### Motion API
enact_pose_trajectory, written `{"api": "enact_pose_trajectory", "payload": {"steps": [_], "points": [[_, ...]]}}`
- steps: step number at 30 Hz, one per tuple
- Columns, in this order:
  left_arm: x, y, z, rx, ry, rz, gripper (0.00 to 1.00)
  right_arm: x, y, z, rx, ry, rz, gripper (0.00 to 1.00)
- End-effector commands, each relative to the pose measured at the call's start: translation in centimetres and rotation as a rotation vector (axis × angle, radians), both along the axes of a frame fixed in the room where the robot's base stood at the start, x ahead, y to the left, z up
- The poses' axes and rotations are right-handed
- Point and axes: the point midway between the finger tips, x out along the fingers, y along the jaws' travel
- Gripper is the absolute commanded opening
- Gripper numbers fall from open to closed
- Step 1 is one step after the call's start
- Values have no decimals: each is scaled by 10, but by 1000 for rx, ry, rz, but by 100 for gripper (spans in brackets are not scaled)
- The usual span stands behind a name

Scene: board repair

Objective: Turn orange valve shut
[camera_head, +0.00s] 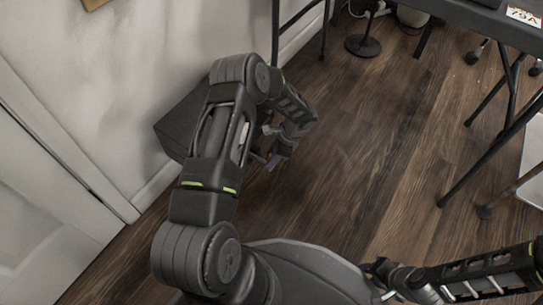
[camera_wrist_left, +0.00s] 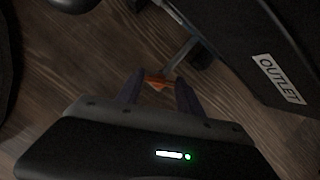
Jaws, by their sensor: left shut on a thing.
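The orange valve (camera_wrist_left: 156,82) shows in the left wrist view as a small orange handle at the end of a grey stem. My left gripper (camera_wrist_left: 158,88) is shut on it, with one finger on each side. In the head view my left gripper (camera_head: 272,160) reaches down by a dark box near the wall, and my own arm hides much of that area. The valve cannot be made out there. My right gripper (camera_head: 392,280) is low at the right of the head view; its fingers are too unclear to read.
The dark box (camera_head: 176,130) stands against the white wall (camera_head: 150,60). In the left wrist view a dark panel bears an "OUTLET" label (camera_wrist_left: 279,78). A dark table (camera_head: 490,22) with thin legs stands at the right. The wooden floor (camera_head: 370,150) between is clear.

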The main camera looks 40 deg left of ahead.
Motion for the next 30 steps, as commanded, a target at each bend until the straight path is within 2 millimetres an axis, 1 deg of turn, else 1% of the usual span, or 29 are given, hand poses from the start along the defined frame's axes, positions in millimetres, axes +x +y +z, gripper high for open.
{"api": "enact_pose_trajectory", "payload": {"steps": [1, 12, 22, 30], "points": [[0, 0, 0, 0, 0, 0, 33, 0, 0, 0, 0, 0, 0, 36], [0, 0, 0, 0, 0, 0, 3, 0, 0, 0, 0, 0, 0, 36], [0, 0, 1, 2, 1, -40, 3, 0, 0, 2, 0, 0, 0, 36], [-2, 0, 2, 2, 1, -181, 3, -1, 0, 7, -1, 1, 1, 36]]}}
